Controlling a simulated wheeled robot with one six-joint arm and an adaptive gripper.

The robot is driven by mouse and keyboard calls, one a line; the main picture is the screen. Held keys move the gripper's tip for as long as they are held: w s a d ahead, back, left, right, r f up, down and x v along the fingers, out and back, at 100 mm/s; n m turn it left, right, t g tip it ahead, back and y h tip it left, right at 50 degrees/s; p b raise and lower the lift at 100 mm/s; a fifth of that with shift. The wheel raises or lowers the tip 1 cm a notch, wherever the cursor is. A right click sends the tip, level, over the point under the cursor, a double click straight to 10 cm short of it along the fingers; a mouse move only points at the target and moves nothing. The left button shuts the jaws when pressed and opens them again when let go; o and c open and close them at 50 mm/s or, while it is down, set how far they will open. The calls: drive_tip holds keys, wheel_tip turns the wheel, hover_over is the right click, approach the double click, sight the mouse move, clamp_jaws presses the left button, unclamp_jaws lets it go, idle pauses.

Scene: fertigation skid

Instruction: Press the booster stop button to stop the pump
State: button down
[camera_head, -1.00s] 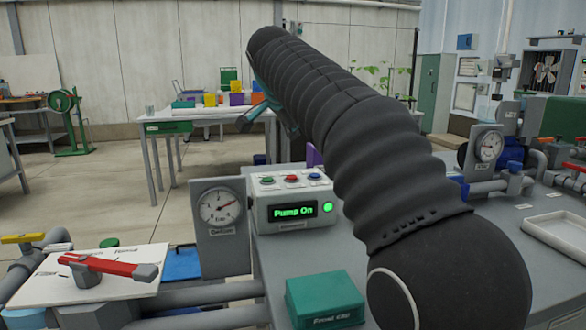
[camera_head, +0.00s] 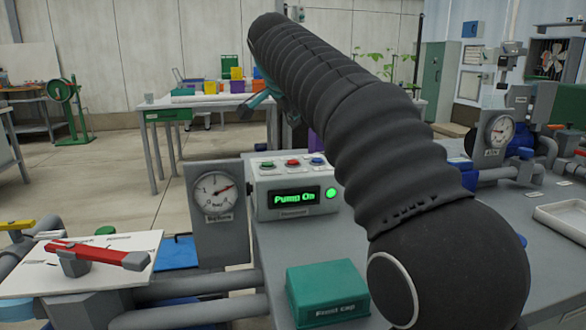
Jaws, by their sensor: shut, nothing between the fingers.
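A grey control box (camera_head: 265,215) stands on the bench in the middle of the head view. Its display (camera_head: 294,198) reads "Pump On", with a lit green lamp (camera_head: 331,193) beside it. On its sloped top are a green button (camera_head: 267,165), a red button (camera_head: 292,162) and a blue button (camera_head: 317,161); their labels are too small to read. My gripper (camera_head: 246,108) shows partly, teal and grey, behind my black arm. It is shut and empty, above the box in the picture and apart from the buttons.
A pressure gauge (camera_head: 214,192) stands left of the box. A teal box (camera_head: 325,293) lies in front. A red-handled valve (camera_head: 95,252) and pipes are at left. A second gauge (camera_head: 499,130) and a white tray (camera_head: 565,219) are at right. My arm hides part of the bench.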

sight(293, 162)
wheel_tip(293, 162, down, 7)
drive_tip(key=b, duration=0.5)
drive_tip(key=shift+r, duration=0.2)
drive_tip(key=shift+f, duration=0.1)
idle(1.0)
drive_tip(key=shift+f+b, duration=0.3)
drive_tip(key=shift+b, duration=0.1)
drive_tip(key=shift+f, duration=0.4)
idle(0.5)
drive_tip(key=shift+r, duration=0.15)
drive_tip(key=shift+r+p, duration=0.6)
drive_tip(key=shift+r, duration=0.1)
drive_tip(key=shift+r+p, duration=2.35)
drive_tip(key=shift+r, duration=0.15)
